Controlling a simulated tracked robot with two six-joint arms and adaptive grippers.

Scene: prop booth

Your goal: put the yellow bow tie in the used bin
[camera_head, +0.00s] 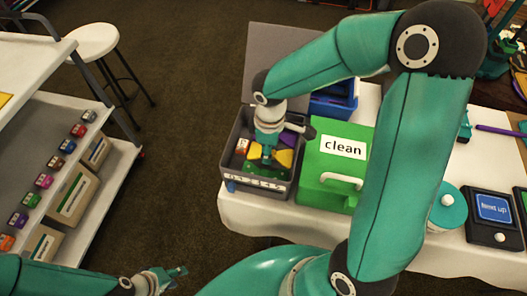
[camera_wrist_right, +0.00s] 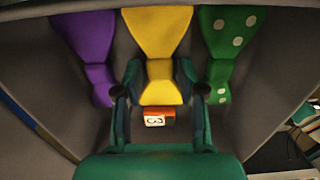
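The yellow bow tie (camera_head: 285,158) lies in an open grey bin (camera_head: 229,171), between a purple bow tie (camera_wrist_right: 92,50) and a green bow tie with pale dots (camera_wrist_right: 228,50). In the right wrist view the yellow bow tie (camera_wrist_right: 157,32) runs between the fingers of my right gripper (camera_wrist_right: 160,72). The fingers stand on both sides of its narrow middle, with a gap visible on each side. My left gripper (camera_head: 179,277) is open and empty at the lower left, away from the bins. I cannot read the grey bin's front label, and no label reading "used" shows.
A green bin (camera_head: 330,153) labelled "clean" stands right beside the grey bin. A blue bin (camera_head: 334,104) is behind it. A small orange box (camera_wrist_right: 160,117) lies in the grey bin. A shelf unit (camera_head: 122,163) stands at left; my right arm hides part of the table.

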